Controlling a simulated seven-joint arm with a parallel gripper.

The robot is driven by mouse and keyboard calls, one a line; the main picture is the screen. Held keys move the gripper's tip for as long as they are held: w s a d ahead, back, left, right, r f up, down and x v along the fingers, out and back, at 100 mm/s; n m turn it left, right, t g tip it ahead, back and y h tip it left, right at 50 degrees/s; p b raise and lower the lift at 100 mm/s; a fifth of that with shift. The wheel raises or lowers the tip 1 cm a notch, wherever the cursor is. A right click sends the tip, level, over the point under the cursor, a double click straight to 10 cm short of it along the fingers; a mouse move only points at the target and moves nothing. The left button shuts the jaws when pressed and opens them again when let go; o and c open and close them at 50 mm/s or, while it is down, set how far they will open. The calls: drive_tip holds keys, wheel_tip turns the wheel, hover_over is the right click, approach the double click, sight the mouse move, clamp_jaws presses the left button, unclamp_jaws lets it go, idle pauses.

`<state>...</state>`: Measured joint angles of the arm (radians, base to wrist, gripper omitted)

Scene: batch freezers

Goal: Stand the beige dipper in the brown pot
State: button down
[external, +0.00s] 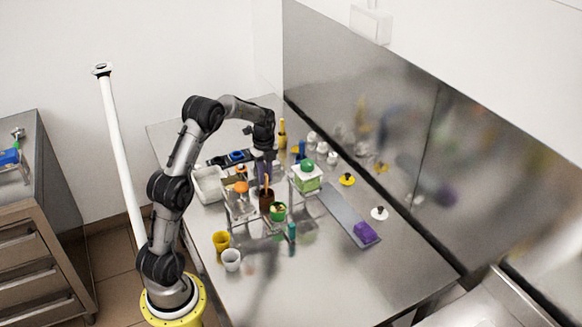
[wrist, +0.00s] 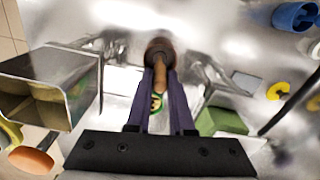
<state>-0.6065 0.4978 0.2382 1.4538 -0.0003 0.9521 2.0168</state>
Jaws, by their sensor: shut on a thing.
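The beige dipper (wrist: 160,74) is a thin tan stick between the two fingers of my gripper (wrist: 160,82) in the wrist view. My gripper is shut on it. In the external view my gripper (external: 264,168) points down, with the dipper (external: 268,180) hanging below it, roughly upright. The brown pot (external: 266,201) is directly below. The pot also shows in the wrist view (wrist: 158,45), where the dipper's far end meets its dark mouth. The lower end of the dipper is hidden, and I cannot tell how deep it sits.
A green-topped cup (external: 278,210) stands just in front of the pot. Yellow (external: 221,242) and white (external: 231,259) cups stand nearer. The table's front right is clear.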

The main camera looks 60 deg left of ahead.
drive_tip(key=shift+f, duration=0.15)
drive_tip(key=c, duration=0.7)
unclamp_jaws()
drive_tip(key=shift+o, duration=0.2)
drive_tip(key=o, duration=0.4)
drive_tip(key=shift+r, duration=3.55)
